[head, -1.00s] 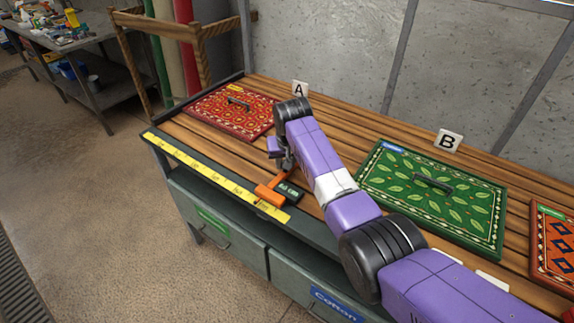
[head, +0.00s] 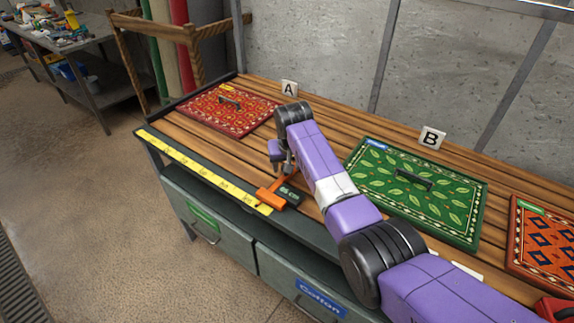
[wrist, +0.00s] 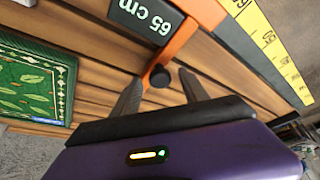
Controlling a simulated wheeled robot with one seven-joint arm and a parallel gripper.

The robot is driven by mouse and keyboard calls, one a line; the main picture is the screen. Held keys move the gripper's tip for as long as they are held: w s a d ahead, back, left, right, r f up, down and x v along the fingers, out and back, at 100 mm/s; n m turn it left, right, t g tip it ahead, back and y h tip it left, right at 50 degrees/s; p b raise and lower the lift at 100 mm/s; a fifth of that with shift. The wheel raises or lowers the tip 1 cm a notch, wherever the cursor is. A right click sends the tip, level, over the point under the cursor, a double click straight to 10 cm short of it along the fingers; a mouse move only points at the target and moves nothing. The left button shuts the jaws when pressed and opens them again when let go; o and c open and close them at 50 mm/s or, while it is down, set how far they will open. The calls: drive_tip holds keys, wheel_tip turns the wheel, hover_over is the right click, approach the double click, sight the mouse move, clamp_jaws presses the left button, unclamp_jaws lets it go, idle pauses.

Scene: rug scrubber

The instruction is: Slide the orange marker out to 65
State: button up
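The orange marker (head: 270,197) lies across the bench's front edge, near the right end of the yellow ruler (head: 200,171). Its dark tag (wrist: 150,18) reads "65 cm" in the wrist view. An orange stem with a round black knob (wrist: 160,76) reaches from the marker toward my gripper (wrist: 160,80). The two fingers stand on either side of the knob, with a small gap showing on each side. In the head view my gripper (head: 285,168) is low over the slats, just behind the marker, and partly hidden by my purple arm. The marker's exact reading is not legible.
A red rug sample (head: 225,109) lies by card A. A green leafy sample (head: 415,195) by card B lies right of my arm, and an orange-patterned sample (head: 545,240) is further right. Bare slats lie left of my gripper. A drawer reads "Cotton" (head: 320,299).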

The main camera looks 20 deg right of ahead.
drive_tip(key=v, duration=0.7)
drive_tip(key=shift+r, duration=0.35)
drive_tip(key=shift+s, duration=0.1)
idle(0.4)
